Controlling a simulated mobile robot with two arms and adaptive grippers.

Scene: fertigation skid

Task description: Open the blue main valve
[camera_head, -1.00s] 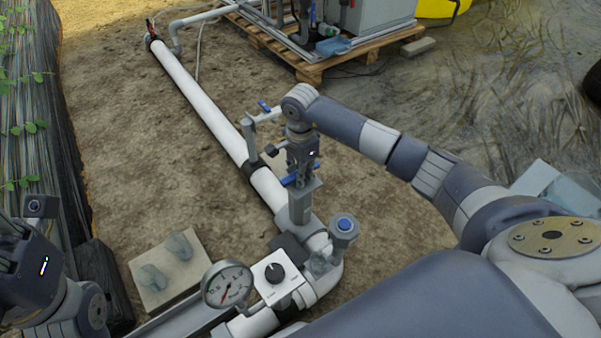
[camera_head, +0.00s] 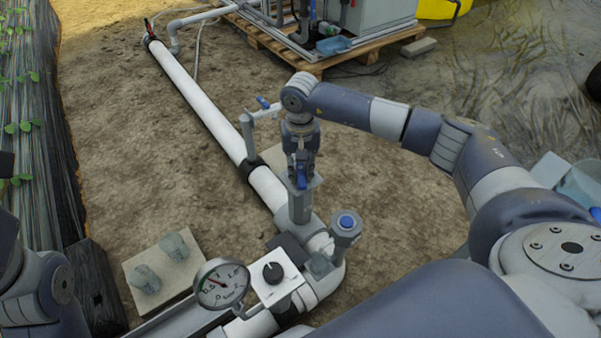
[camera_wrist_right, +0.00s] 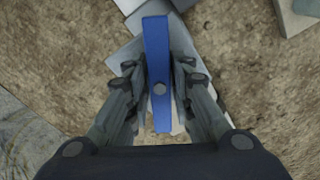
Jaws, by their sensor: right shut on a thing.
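The blue main valve handle (camera_head: 301,180) is a flat bar on top of a grey valve body (camera_head: 299,208) on the white pipe. My right gripper (camera_head: 302,172) points down over the valve and is shut on the bar. In the wrist view its fingers (camera_wrist_right: 158,92) lie on both sides of the bar. My left arm shows only in part at the left edge; its gripper is out of view.
A pressure gauge (camera_head: 222,284), a white box with a black knob (camera_head: 274,274) and a blue-capped fitting (camera_head: 346,224) stand close in front of the valve. A smaller blue-handled valve (camera_head: 263,102) stands behind. A pallet (camera_head: 314,68) with equipment is farther back. Bare soil lies around the pipe.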

